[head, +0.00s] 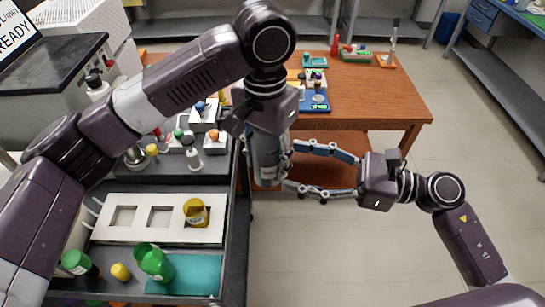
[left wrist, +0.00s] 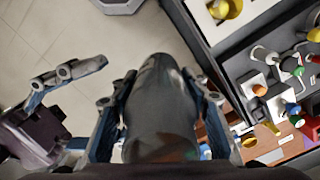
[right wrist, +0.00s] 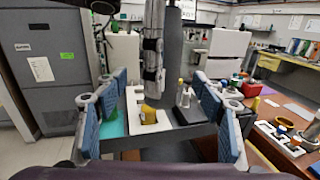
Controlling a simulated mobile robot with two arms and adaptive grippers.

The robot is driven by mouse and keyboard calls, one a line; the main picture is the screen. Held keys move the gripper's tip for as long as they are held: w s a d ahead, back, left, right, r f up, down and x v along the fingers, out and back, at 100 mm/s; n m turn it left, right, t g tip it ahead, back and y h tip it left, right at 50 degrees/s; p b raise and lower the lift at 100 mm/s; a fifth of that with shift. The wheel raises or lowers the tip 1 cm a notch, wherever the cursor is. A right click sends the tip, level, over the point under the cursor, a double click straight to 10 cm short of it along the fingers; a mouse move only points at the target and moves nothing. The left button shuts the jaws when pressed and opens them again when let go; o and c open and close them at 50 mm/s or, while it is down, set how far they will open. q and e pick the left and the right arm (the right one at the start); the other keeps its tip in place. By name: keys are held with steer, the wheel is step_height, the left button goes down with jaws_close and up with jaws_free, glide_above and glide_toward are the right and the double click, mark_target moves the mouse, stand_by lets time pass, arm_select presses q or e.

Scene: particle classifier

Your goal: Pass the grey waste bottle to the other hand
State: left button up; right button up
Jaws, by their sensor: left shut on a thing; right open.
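The grey waste bottle (head: 267,165) hangs upright below my left gripper (head: 264,135), beside the cart's right edge. In the left wrist view the bottle (left wrist: 160,110) fills the space between the left fingers, which are shut on it. My right gripper (head: 288,166) is open and empty, its two fingers pointing left at the bottle. In the right wrist view the bottle (right wrist: 173,50) stands ahead between the open right fingers (right wrist: 160,105), with a left finger in front of it. I cannot tell whether the right fingers touch it.
A white tray (head: 135,235) with square openings lies on the dark cart, a yellow bottle (head: 196,212) in its right opening. A wooden table (head: 375,95) stands behind. The floor around my right arm is clear.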

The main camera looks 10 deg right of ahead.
mark_target(265, 159)
steer(key=x, duration=0.7)
steer(key=shift+w+a, duration=0.1)
steer(key=shift+c, duration=0.3)
steer(key=c, duration=1.3)
arm_select(q)
steer(key=o, duration=1.4)
steer(key=shift+c, duration=0.2)
